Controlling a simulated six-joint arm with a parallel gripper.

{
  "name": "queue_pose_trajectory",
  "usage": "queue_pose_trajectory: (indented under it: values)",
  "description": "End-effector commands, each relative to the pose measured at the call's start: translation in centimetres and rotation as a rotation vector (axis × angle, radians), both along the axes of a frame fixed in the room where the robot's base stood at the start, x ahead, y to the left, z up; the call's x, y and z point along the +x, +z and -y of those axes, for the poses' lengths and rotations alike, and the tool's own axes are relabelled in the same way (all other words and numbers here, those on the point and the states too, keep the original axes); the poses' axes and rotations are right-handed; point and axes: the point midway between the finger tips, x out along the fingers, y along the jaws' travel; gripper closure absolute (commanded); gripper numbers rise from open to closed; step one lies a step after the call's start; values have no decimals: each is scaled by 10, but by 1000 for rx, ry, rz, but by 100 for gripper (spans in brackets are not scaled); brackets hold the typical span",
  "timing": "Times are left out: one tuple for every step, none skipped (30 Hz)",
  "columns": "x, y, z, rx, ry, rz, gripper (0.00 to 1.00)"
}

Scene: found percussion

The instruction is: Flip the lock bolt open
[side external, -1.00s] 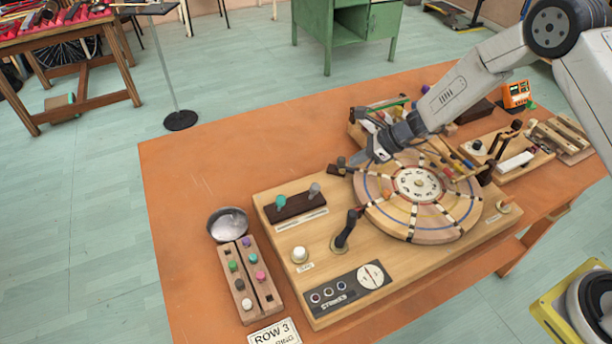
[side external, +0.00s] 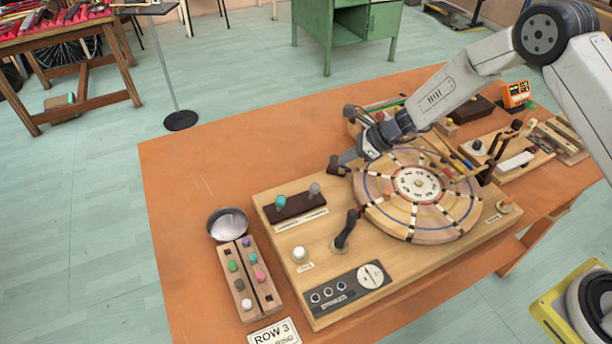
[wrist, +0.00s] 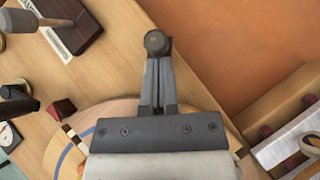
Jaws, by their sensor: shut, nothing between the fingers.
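A dark brown round-ended knob, which I take to be the lock bolt (side external: 334,163), stands at the far edge of the wooden board, beside the rim of the segmented wheel (side external: 428,225). In the wrist view the knob (wrist: 157,42) sits right at my fingertips and hides their very ends. My gripper (side external: 350,156) is shut, with nothing between its fingers, and reaches down just to the right of the knob. It touches or nearly touches it; I cannot tell which. In the wrist view my gripper (wrist: 158,80) points toward the board's edge. The bolt's base is partly hidden.
A dark lever (side external: 345,235) and a strip with teal and grey knobs (side external: 294,206) are on the board. A long wooden box (side external: 366,113) stands behind my gripper. The orange tabletop (side external: 220,150) is clear at the back left.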

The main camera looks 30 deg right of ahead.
Motion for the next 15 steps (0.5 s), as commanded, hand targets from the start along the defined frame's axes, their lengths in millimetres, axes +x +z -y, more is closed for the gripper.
queue_pose_trajectory:
  values:
    - [2,2,-3,4,4,5,100]
    - [2,2,-3,4,4,6,100]
    - [2,2,-3,4,4,6,100]
    - [2,2,-3,4,4,6,100]
    - [1,3,-3,5,4,7,100]
    - [1,3,-2,5,4,7,100]
    - [1,3,-1,5,4,7,100]
    - [0,3,0,5,4,7,100]
    - [-1,3,2,5,4,7,100]
    - [-3,3,3,5,4,6,100]
    - [-4,2,5,4,3,5,100]
    - [-6,2,9,5,2,4,100]
    - [-8,2,12,4,1,3,100]
    - [-10,2,15,3,0,2,100]
    - [-13,1,19,2,-1,2,100]
